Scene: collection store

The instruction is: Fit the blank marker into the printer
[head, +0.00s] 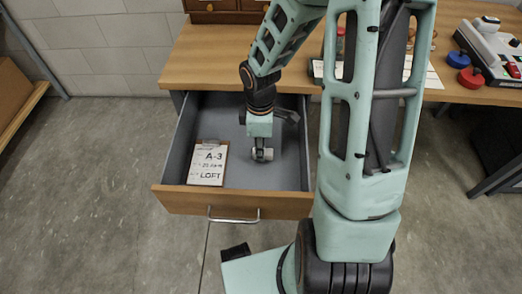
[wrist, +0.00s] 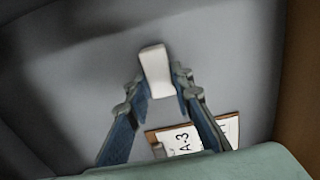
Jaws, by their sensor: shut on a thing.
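My gripper (head: 261,148) reaches down into the open drawer (head: 235,203) and is shut on a small white block, which looks like the blank marker (head: 263,155). In the wrist view the marker (wrist: 155,68) sticks out beyond the fingertips (wrist: 157,88), and no print shows on its visible face. I cannot tell whether it touches the drawer floor. A white machine, probably the printer (head: 494,42), stands on the right of the wooden desk, far from my gripper. I cannot make out its slot.
A clipboard (head: 208,164) with a sheet reading "A-3" and "LOFT" lies left in the drawer. Its walls surround my gripper. Red (head: 471,77) and blue (head: 458,59) round objects sit by the machine. A small wooden cabinet (head: 226,11) stands at the desk's back.

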